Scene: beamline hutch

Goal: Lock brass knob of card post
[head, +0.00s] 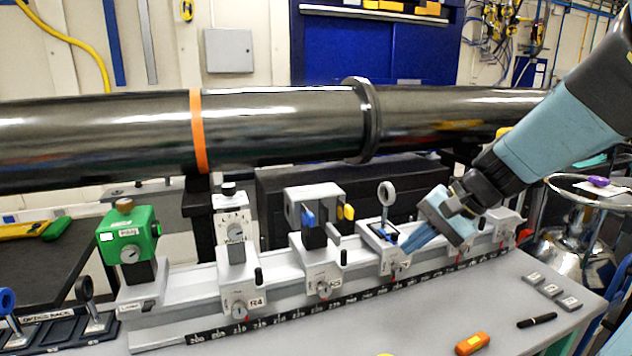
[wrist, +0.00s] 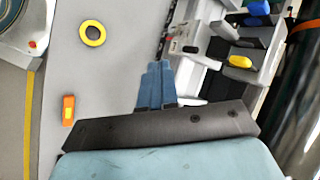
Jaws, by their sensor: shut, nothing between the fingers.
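My gripper (head: 408,248) is shut and empty, its blue fingers pointing down over the rail beside the carriage with the grey ring post (head: 387,195). In the wrist view the closed fingers (wrist: 155,85) lie near a white carriage (wrist: 187,45). Whether they touch it I cannot tell. A card post with a brass knob is not clearly made out; my gripper hides part of the carriages to the right. A brownish knob (head: 123,204) tops the green box (head: 128,238) at the rail's left end.
An orange block (head: 471,343), a black pen (head: 537,320) and grey blocks (head: 551,290) lie on the bench. A yellow ring (wrist: 92,33) lies in clear space.

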